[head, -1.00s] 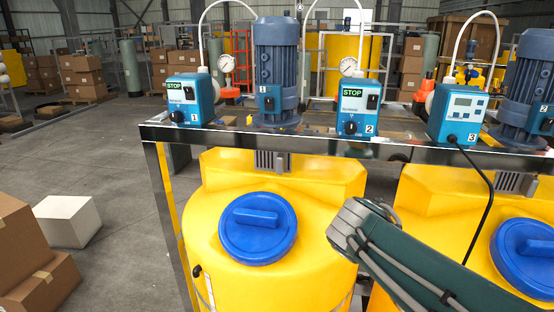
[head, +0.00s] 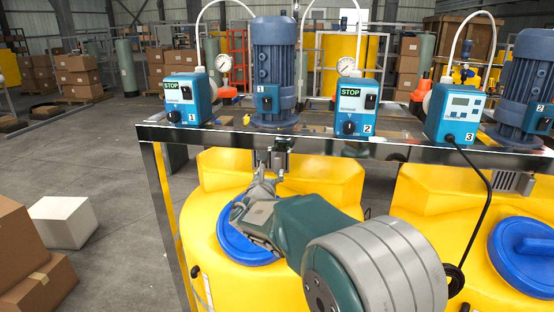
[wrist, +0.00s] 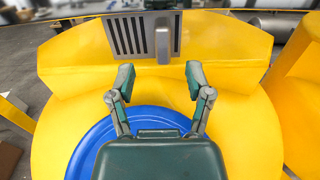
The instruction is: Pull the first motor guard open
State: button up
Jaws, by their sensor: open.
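The first motor guard (wrist: 128,36), a grey slotted plate with an upright pale handle (wrist: 162,46) at its right side, sits above the yellow tank in the wrist view. In the head view it is under the blue motor marked 1 (head: 276,65) and partly hidden by my gripper. My gripper (wrist: 159,78) is open and empty. Its two fingers point at the guard, with the handle ahead of the gap between them and apart from the fingertips. In the head view my gripper (head: 266,178) is above the blue lid of the left tank.
A steel rail (head: 340,146) runs above the tanks and carries pumps, including pump 1 (head: 188,98) and pump 2 (head: 355,108). A second guard (head: 514,182) shows under motor 2. A black cable (head: 488,205) hangs on the right. Cartons lie on the left floor.

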aim_at(277, 160)
jog(key=w, duration=0.3)
jog(key=w+d, duration=0.1)
jog(key=w, duration=0.2)
jog(key=w+d, duration=0.1)
jog(key=w, duration=0.2)
jog(key=shift+w, duration=0.2)
grip_shut()
